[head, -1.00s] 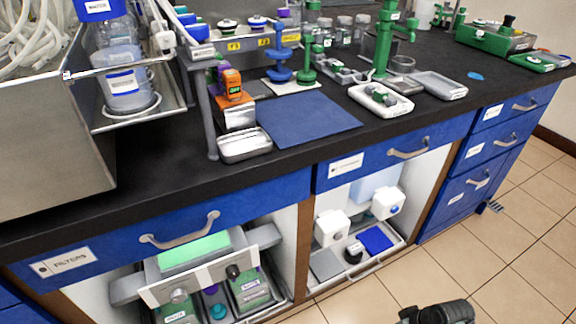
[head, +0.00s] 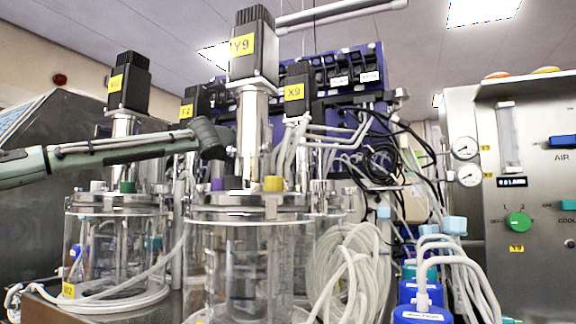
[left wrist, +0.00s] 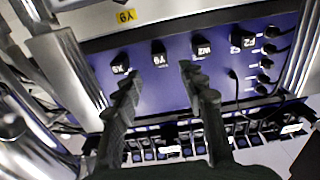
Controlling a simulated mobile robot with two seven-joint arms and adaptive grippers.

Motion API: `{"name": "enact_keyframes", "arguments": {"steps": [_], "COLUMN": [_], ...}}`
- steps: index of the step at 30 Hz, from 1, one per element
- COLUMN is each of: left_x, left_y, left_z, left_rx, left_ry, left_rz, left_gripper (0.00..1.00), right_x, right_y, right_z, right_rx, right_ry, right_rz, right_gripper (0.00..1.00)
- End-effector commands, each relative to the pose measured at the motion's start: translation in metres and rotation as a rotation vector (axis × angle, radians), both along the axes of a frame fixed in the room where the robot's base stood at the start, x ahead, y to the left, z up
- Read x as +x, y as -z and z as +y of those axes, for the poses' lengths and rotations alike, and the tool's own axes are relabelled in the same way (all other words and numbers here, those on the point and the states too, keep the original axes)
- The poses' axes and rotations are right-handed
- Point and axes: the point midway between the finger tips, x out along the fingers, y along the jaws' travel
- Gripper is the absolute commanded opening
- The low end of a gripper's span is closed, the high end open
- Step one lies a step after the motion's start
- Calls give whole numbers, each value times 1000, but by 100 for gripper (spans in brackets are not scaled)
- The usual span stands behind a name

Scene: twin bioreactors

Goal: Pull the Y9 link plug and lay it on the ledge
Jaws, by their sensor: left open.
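In the left wrist view the black Y9 link plug (left wrist: 159,52), its label upside down, sits in a purple panel (left wrist: 150,95). My left gripper (left wrist: 158,75) is open, its dark fingers pointing at the panel on either side of the plug's line, with nothing held between them. The plug appears beyond the fingertips. In the head view my left arm reaches in from the left, and its fingers are hidden behind the Y9 vessel's column. A pale strip (left wrist: 180,14) with a yellow Y9 label borders the panel; I cannot tell whether it is the ledge. My right gripper is out of view.
Neighbouring plugs X9 (left wrist: 120,64) and W2 (left wrist: 201,48) flank Y9 closely. In the head view the Y9 motor (head: 254,45) and X9 motor (head: 297,90) stand near my left arm. Black cables (head: 385,155) and coiled white tubing (head: 350,270) crowd the right side.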

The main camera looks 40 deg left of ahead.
Motion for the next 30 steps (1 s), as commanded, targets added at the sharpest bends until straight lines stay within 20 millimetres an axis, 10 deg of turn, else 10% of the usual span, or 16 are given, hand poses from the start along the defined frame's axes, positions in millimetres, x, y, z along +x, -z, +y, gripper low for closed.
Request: {"name": "enact_keyframes", "arguments": {"steps": [18,30], "left_x": [73,82], "left_y": [0,-1], "left_z": [23,25], "left_rx": [0,1], "left_ry": [0,2], "left_rz": [1,-2], "left_gripper": [41,41], "right_x": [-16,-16], "right_y": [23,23], "right_z": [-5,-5], "right_rx": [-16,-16], "right_ry": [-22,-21], "right_rz": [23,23], "right_gripper": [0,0]}}
